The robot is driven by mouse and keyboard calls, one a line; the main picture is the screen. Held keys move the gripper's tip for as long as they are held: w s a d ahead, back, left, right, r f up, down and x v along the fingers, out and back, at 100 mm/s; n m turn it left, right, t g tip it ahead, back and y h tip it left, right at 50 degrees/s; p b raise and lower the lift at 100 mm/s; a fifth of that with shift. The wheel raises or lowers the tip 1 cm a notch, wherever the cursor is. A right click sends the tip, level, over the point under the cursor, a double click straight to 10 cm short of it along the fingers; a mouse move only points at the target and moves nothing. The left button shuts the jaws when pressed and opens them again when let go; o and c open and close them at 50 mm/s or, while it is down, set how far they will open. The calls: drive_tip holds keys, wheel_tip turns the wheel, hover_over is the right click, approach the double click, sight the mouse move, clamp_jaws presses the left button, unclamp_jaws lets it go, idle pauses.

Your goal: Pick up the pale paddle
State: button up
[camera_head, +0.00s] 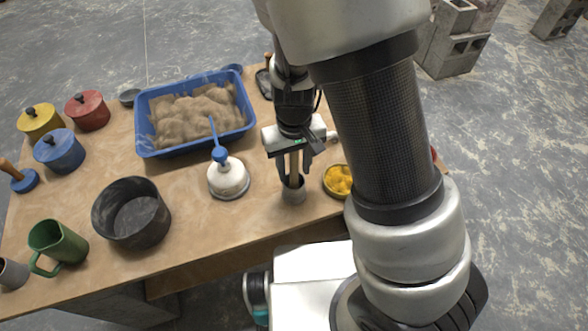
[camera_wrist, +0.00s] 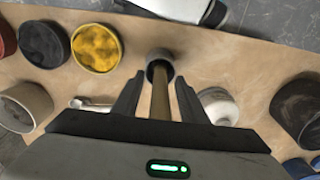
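The pale paddle shows as a tan wooden shaft (camera_wrist: 160,102) standing in a small grey cup (camera_head: 293,192) near the table's front edge. In the head view its shaft (camera_head: 294,166) shows between my fingers. Its lower end is hidden inside the cup, and its upper end is hidden by my gripper. My gripper (camera_wrist: 158,82) is above the cup, pointing down, with one dark finger on each side of the shaft. The fingers are apart, with a gap showing beside the shaft. The cup's rim (camera_wrist: 160,57) shows beyond the fingertips in the wrist view.
A dish of yellow stuff (camera_head: 338,180) is close on the right. A blue tub of mortar (camera_head: 143,128) lies behind, and a dark pot (camera_head: 112,232) stands farther left.

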clamp_jaws()
